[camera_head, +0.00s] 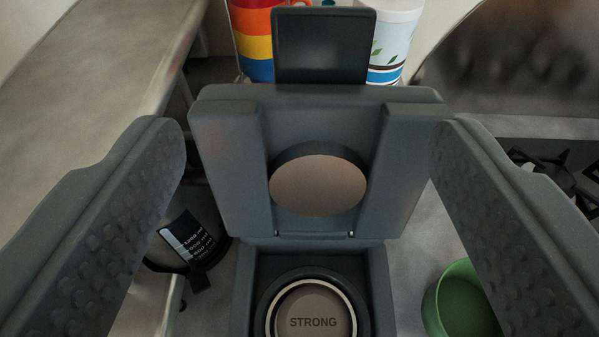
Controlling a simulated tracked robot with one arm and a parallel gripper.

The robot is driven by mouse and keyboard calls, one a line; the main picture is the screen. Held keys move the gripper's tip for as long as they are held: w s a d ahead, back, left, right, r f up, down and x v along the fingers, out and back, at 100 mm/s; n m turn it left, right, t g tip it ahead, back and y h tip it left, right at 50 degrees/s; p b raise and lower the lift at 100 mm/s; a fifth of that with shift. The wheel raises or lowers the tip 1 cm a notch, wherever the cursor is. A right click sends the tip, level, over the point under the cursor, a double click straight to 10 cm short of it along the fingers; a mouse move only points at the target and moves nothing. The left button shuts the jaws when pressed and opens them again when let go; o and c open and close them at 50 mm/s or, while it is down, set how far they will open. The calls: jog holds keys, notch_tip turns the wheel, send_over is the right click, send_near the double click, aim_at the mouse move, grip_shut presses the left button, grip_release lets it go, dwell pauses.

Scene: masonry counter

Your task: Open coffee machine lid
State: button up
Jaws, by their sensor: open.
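The grey coffee machine (240,290) stands in the lower middle of the view. Its lid (225,165) is raised and stands up on the hinge, with its underside and a round disc in it facing me. In the open machine body lies a round capsule (313,305) marked "STRONG". My gripper (308,140) is open, with one textured finger at the left and one at the right. The lid lies between the fingers in the picture, and I see no finger touching it. The lower part of the machine is cut off by the frame.
A green cup (460,300) stands right of the machine, partly behind my right finger. A dark jug with markings (188,240) is at the left. Striped (254,40) and leaf-patterned (398,35) containers stand behind. A black stove grate (555,175) is at the right.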

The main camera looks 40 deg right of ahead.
jog(key=v, duration=0.8)
jog(key=shift+s+b, duration=0.2)
jog(key=shift+b, duration=0.2)
jog(key=shift+a, duration=0.2)
